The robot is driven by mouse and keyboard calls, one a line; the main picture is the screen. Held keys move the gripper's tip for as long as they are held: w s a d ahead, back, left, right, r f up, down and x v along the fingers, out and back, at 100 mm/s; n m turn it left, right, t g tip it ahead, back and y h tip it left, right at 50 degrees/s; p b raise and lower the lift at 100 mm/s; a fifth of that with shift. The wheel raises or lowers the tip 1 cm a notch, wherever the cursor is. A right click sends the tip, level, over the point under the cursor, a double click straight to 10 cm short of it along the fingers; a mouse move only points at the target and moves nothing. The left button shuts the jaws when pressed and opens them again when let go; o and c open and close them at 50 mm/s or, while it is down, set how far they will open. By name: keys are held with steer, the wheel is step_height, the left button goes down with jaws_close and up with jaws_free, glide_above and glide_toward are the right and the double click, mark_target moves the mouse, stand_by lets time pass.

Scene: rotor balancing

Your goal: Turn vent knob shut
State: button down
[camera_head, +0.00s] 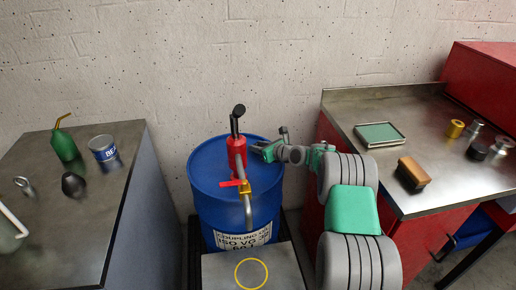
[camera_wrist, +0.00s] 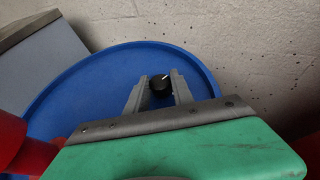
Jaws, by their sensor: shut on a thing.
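The vent knob (camera_wrist: 160,84) is a small black round knob with a white pointer line, on the blue drum's lid. In the wrist view it sits between my two grey fingers, which are closed on its sides. The white line points to the upper right. My gripper (camera_wrist: 158,90) also shows in the head view (camera_head: 262,149), low over the right part of the lid, where the knob is hidden behind or under it. The blue drum (camera_head: 205,195) stands upright against the wall. A red pump (camera_head: 237,155) with a black handle rises from its lid.
The pump's spout (camera_head: 248,208) hangs over the drum's front, above a grey stand with a yellow ring (camera_head: 251,273). A left bench (camera_head: 100,215) holds a green oil can (camera_head: 64,147) and a tin (camera_head: 103,150). A right bench (camera_head: 345,107) carries a green-topped tray (camera_head: 380,134) and a brush (camera_head: 412,173).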

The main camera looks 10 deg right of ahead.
steer(key=shift+w+d+f+n+g+y+b, duration=0.15)
steer(key=shift+n+g+y+b, duration=0.1)
steer(key=shift+n+y+b, duration=0.2)
steer(key=shift+w+d+f+n+g+y+b, duration=0.1)
steer(key=shift+n+g+y+b, duration=0.2)
steer(key=shift+n+y, duration=0.2)
steer(key=shift+r+n+g+y, duration=0.3)
steer(key=shift+n+g+y, duration=0.25)
steer(key=shift+n+y, duration=0.1)
steer(key=shift+n, duration=0.3)
steer(key=shift+a, duration=0.1)
steer(key=c, duration=1.1)
jaws_free()
steer(key=shift+g+y, duration=0.3)
steer(key=shift+s, duration=0.1)
